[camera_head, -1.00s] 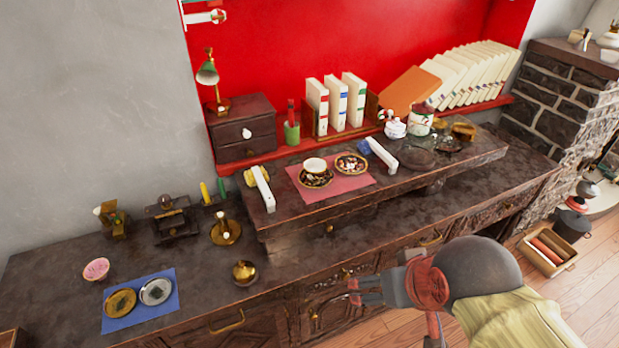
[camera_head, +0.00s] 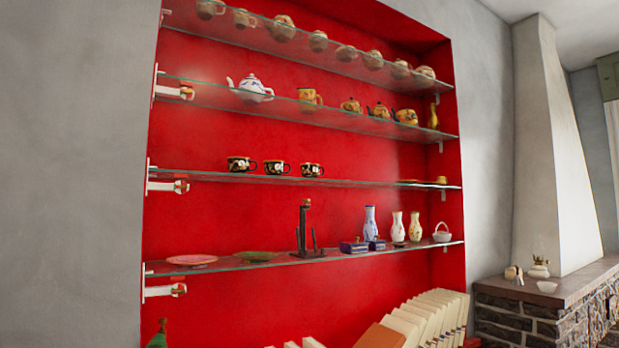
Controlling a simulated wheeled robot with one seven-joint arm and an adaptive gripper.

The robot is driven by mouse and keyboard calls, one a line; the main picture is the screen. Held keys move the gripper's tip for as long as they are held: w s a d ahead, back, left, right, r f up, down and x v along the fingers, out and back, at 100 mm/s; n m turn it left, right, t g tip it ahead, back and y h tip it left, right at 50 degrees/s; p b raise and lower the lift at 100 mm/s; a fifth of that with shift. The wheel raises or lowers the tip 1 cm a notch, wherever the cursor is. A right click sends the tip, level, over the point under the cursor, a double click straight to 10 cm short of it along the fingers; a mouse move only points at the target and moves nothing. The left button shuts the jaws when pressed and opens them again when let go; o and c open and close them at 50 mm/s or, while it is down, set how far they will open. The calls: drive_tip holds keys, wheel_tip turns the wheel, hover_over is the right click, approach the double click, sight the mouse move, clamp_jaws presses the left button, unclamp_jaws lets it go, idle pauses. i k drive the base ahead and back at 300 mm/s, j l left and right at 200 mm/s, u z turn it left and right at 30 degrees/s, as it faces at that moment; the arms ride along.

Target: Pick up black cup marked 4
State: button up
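Three black cups with light and gold decoration stand in a row on a glass shelf in the red alcove, in the head view: a left cup (camera_head: 240,164), a middle cup (camera_head: 276,168) and a right cup (camera_head: 311,169). My gripper is not in view now.
The cups' glass shelf (camera_head: 370,183) has clear room right of them, up to a flat dish and small yellow cup (camera_head: 441,180). Above is a shelf with a white teapot (camera_head: 250,88); below, one with vases (camera_head: 370,222) and a dark stand (camera_head: 305,232).

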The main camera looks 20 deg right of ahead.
sight(308, 169)
drive_tip(key=i+l+z, duration=0.2)
drive_tip(key=z, duration=0.2)
drive_tip(key=i+z, duration=0.25)
drive_tip(key=z, duration=0.15)
drive_tip(key=i+l+z, duration=0.1)
drive_tip(key=i+z, duration=0.15)
drive_tip(key=z, duration=0.15)
